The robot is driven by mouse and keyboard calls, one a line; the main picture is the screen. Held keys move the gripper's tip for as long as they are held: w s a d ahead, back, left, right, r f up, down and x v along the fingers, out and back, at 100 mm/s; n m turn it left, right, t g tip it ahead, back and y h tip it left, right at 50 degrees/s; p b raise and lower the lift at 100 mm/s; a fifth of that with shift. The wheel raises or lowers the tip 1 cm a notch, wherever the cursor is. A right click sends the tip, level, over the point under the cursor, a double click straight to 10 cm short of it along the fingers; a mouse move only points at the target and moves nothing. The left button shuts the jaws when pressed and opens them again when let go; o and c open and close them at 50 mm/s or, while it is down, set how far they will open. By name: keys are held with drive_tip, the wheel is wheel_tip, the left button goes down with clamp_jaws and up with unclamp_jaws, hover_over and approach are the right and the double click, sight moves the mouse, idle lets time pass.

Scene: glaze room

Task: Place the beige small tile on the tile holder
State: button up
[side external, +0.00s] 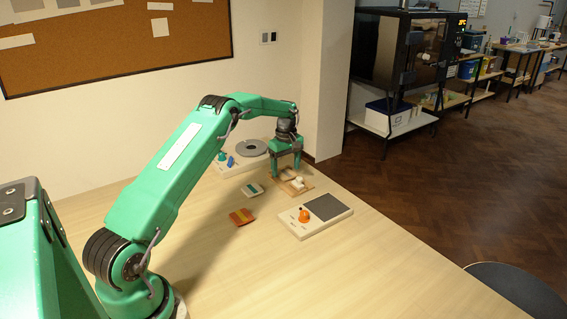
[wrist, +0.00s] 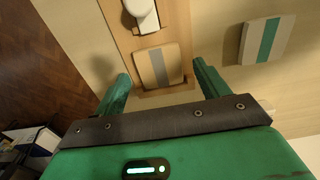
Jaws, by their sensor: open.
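The beige small tile (wrist: 143,72), with a grey stripe, lies in the near end of the wooden tile holder (wrist: 117,35), slightly askew to its walls. My gripper (wrist: 161,72) is open, with one green finger on each side of that tile and gaps visible between. In the side external view my gripper (side external: 286,174) is low over the tile holder (side external: 306,189). The tile is hard to make out there behind the fingers. A white piece (wrist: 143,14) sits farther along the holder.
A pale tile with a teal stripe (side external: 252,189) and an orange-red tile with a yellow stripe (side external: 242,217) lie on the table. A white base with an orange knob and a dark pad (side external: 328,207) stands nearby. A grey disc (side external: 251,148) is behind. The front table is clear.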

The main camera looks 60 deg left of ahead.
sight(287, 174)
wheel_tip(287, 174, up, 11)
idle(0.5)
idle(0.5)
drive_tip(key=s+d+r+m+t, duration=0.1)
drive_tip(key=s+d+r+m, duration=0.3)
drive_tip(key=s+d+r, duration=0.35)
drive_tip(key=s+d+r+m+t, duration=0.2)
drive_tip(key=s+d+r+m, duration=0.25)
drive_tip(key=d+r, duration=0.55)
drive_tip(key=s+d+f+m+t, duration=0.1)
drive_tip(key=s+d+f+m, duration=0.1)
drive_tip(key=s, duration=0.5)
drive_tip(key=s+d+f+m, duration=0.2)
drive_tip(key=s+d+m, duration=0.2)
drive_tip(key=s+d, duration=0.2)
drive_tip(key=s+d+f+m+t, duration=0.1)
drive_tip(key=s+d+f+m, duration=0.1)
drive_tip(key=s, duration=0.6)
drive_tip(key=d+m, duration=0.1)
drive_tip(key=d, duration=0.1)
drive_tip(key=shift+s+d+f+t, duration=0.15)
drive_tip(key=shift+s+d+t, duration=0.15)
